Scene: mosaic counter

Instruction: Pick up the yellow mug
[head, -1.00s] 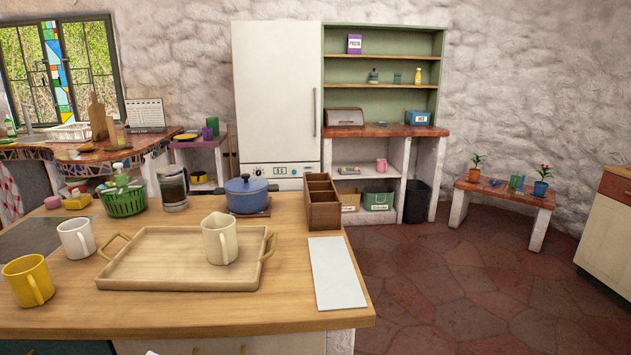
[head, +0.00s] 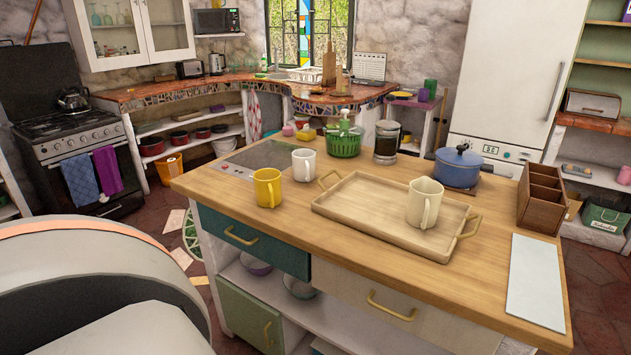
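The yellow mug (head: 268,188) stands upright on the wooden counter top, near its front left edge, with its handle facing the front. A white mug (head: 303,165) stands just behind it to the right. A cream mug (head: 424,203) stands on the wooden tray (head: 352,222) to the right. A large rounded part of my own arm fills the lower left of the head view. Neither of my grippers shows in the view.
A white sheet (head: 536,280) lies at the right. Bare wood (head: 290,215) shows in front of the yellow mug.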

